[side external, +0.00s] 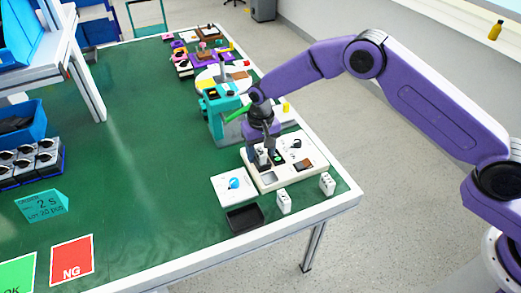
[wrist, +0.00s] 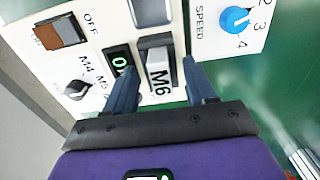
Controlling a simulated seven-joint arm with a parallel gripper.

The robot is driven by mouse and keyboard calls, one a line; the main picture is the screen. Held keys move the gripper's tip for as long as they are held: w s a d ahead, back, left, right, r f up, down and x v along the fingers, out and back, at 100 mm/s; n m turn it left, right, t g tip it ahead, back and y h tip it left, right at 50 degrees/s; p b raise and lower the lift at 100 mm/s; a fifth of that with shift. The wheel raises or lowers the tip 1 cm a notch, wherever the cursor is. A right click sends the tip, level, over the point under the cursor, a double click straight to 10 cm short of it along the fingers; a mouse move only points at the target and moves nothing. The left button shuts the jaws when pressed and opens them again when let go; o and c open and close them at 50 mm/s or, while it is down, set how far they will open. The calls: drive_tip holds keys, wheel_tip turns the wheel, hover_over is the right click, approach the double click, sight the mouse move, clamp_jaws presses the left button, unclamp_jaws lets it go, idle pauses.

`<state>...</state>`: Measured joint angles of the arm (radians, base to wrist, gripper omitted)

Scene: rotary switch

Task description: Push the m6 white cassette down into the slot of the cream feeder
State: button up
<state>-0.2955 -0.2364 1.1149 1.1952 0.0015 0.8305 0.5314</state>
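The white cassette marked M6 (wrist: 159,77) stands at the cream feeder (side external: 302,152) in the wrist view, its label facing the camera and a grey part behind its top. How deep it sits in the slot cannot be told. My gripper (wrist: 160,75) straddles it with one finger on each side. Narrow gaps show between fingers and cassette, so the gripper looks open. In the side view my gripper (side external: 264,156) points down at the feeder's left part and hides most of the cassette and slot.
A green-lit display (wrist: 120,62), a black selector dial (wrist: 76,90) and a brown switch (wrist: 60,31) are near. A white plate with a blue speed knob (side external: 234,183) sits beside the feeder. Two white cassettes (side external: 284,201) (side external: 327,184) and a black tray (side external: 244,218) stand in front. A teal machine (side external: 222,117) is behind.

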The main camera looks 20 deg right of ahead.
sight(261, 151)
drive_tip(key=shift+r, duration=0.1)
wheel_tip(261, 151, up, 17)
idle(0.6)
drive_tip(key=shift+r, duration=0.1)
idle(0.3)
drive_tip(key=s+d+r+n, duration=0.3)
drive_tip(key=s+d, duration=0.1)
drive_tip(key=s, duration=0.5)
drive_tip(key=s+d+r+n, duration=0.3)
drive_tip(key=s+d, duration=0.1)
drive_tip(key=s, duration=0.6)
drive_tip(key=s+d+f+n, duration=0.1)
drive_tip(key=s+d+n, duration=0.2)
drive_tip(key=s+d, duration=0.4)
drive_tip(key=s+d+f+n, duration=0.1)
drive_tip(key=s+d+n, duration=0.2)
drive_tip(key=s+d, duration=0.5)
drive_tip(key=s, duration=0.4)
drive_tip(key=shift+s+d+f+n, duration=0.25)
drive_tip(key=shift+s+f+n, duration=0.05)
drive_tip(key=shift+s+f, duration=0.1)
